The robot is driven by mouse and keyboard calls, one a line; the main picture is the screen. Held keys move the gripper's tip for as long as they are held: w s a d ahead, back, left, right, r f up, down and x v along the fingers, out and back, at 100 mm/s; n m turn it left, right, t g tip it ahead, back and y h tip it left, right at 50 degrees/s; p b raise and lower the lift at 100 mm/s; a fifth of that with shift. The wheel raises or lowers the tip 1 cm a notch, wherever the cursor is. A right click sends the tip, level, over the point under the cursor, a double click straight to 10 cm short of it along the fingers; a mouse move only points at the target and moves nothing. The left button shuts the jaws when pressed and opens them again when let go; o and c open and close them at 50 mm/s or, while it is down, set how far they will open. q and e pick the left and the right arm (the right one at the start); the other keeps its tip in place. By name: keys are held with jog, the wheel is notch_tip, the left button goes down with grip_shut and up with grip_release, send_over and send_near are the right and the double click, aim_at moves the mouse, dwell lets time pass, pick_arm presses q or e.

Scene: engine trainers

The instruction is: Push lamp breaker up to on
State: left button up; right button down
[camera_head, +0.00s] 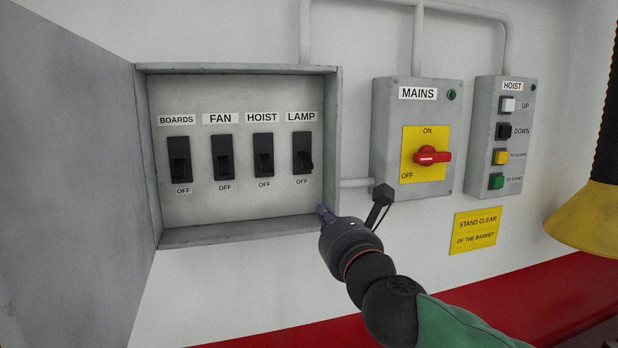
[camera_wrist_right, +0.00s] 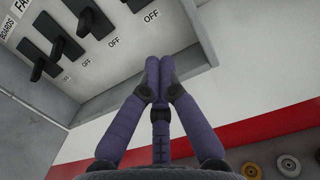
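The lamp breaker (camera_head: 302,153) is the black switch at the right end of the row in the grey box. Its lever sits low, near the OFF label under it. In the right wrist view only its lower part (camera_wrist_right: 137,5) shows at the top edge. My right gripper (camera_head: 325,212) is at the lower right corner of the box, below and right of the lamp breaker and apart from it. In the right wrist view its purple fingers (camera_wrist_right: 158,75) are together at the tips with nothing between them. My left gripper is in neither view.
The hoist (camera_head: 263,155), fan (camera_head: 223,157) and boards (camera_head: 179,159) breakers stand left of the lamp breaker. The box's raised rim (camera_head: 332,140) and open door (camera_head: 75,170) bound the row. The mains box (camera_head: 385,130) and hoist panel (camera_head: 484,150) are to the right.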

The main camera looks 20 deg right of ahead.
aim_at(304, 189)
jog(key=w, duration=0.6)
jog(key=w+r, duration=0.1)
jog(key=w, duration=0.2)
jog(key=shift+w+a+p, duration=0.2)
jog(key=shift+w+p, duration=0.15)
jog(key=shift+p, duration=0.05)
jog(key=r+p, duration=0.1)
jog(key=s+r+p, duration=0.1)
jog(key=r, duration=0.1)
jog(key=shift+s+r, duration=0.1)
jog(key=shift+s+r+p, duration=0.15)
jog(key=shift+p, duration=0.2)
jog(key=shift+r+p, duration=0.25)
jog(key=shift+p, duration=0.55)
jog(key=shift+g, duration=0.3)
